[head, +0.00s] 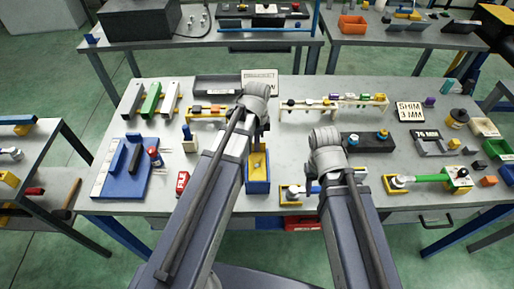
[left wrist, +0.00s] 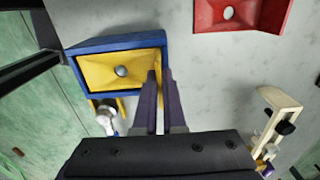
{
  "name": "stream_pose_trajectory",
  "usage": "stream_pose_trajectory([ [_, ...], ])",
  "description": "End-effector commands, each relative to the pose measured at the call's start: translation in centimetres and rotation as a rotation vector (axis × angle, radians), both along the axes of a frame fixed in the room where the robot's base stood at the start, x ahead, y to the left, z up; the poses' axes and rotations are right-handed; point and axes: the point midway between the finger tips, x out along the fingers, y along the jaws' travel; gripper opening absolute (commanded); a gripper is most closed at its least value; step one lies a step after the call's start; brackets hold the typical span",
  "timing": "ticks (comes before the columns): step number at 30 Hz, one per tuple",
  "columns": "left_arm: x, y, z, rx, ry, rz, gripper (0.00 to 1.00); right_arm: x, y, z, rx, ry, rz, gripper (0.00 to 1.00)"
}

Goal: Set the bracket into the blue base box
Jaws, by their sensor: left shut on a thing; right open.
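The blue base box (head: 257,187) stands near the table's front edge and also shows in the left wrist view (left wrist: 110,42). A yellow piece, seemingly the bracket (left wrist: 105,70), shows within the box's rim, with sloping faces and a round grey spot in its middle. It also shows in the head view (head: 257,164). My left gripper (left wrist: 158,78) is shut on the upright yellow part at one side of the box. Whether the piece rests on the box floor is hidden. My right gripper (head: 326,160) is open, to the right of the box.
A red piece (head: 182,183) lies left of the box. A yellow fixture (head: 292,194) with a white-and-blue part stands close on its right. A pale rack (head: 335,104) and a black tray (head: 368,143) are farther back. A blue fixture (head: 125,180) is at left.

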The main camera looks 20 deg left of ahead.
Motion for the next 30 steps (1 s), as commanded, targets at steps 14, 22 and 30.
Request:
stream_pose_trajectory([
  [14,0.0,0.0,-0.25,0.0,0.0,0.0,0.17,0.0,-0.01,-0.25,0.0,0.0,0.0,0.5],
  [22,0.0,0.0,-0.25,0.0,0.0,0.0,0.37,0.0,-0.01,-0.25,0.0,0.0,0.0,0.5],
  [30,0.0,0.0,0.0,0.0,0.0,0.0,0.37,0.0,0.0,0.0,0.0,0.0,0.0,0.5],
])
